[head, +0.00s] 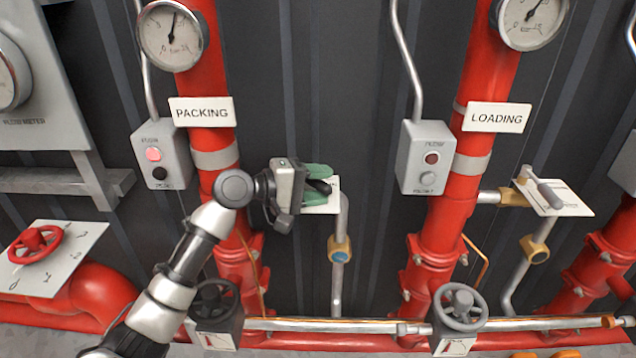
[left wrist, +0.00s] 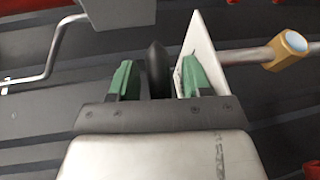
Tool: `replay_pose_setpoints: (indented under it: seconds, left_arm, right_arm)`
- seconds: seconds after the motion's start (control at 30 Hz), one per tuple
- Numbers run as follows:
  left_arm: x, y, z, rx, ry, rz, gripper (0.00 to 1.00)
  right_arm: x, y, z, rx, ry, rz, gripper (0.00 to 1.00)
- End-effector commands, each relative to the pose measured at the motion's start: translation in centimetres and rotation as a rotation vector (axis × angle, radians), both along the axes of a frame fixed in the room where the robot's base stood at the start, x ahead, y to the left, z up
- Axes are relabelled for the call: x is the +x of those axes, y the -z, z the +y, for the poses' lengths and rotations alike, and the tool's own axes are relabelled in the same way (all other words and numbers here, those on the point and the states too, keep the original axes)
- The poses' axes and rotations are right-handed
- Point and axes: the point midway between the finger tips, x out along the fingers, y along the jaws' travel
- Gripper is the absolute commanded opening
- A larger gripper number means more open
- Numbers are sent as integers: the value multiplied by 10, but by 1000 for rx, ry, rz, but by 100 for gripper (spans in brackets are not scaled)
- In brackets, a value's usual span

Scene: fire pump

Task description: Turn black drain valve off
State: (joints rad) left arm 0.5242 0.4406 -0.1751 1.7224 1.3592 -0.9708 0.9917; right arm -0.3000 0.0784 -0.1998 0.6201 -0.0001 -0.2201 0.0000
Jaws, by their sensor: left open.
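The black drain valve handle (head: 321,187) is beside a white plate (head: 334,207) on a thin grey pipe, near the red PACKING pipe. My left gripper (head: 317,184) is at the handle, with its green fingers on either side of it. In the left wrist view the dark rounded handle (left wrist: 157,68) stands between the two open green fingers (left wrist: 158,80). The white plate (left wrist: 203,52) is close by the right finger there. The fingers partly hide the handle and plate in the head view. My right gripper is not in view.
A grey lever (head: 550,194) sits on another white plate at the right, by the LOADING pipe (head: 440,225). Grey handwheels (head: 460,307) are low in front. A red handwheel (head: 36,244) is at the left. A switch box (head: 163,154) is on the PACKING pipe.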

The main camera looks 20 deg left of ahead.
Motion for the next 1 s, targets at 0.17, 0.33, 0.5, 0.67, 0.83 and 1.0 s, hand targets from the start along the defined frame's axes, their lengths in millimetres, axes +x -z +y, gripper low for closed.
replay_pose_setpoints:
  seconds: [0.17,0.33,0.5,0.67,0.83,1.0]
  left_arm:
    - [0,0,0,0,0,0,27]
    - [0,0,0,0,0,0,1]
    - [0,0,0,0,0,0,0]
    - [-3,3,4,1,45,3,0]
    - [-14,4,13,1,190,3,0]
    - [-25,2,22,1,341,4,0]
  right_arm:
    - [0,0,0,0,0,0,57]
    - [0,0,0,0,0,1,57]
    - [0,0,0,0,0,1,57]
    - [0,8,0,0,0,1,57]
    - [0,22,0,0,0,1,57]
    - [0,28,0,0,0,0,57]
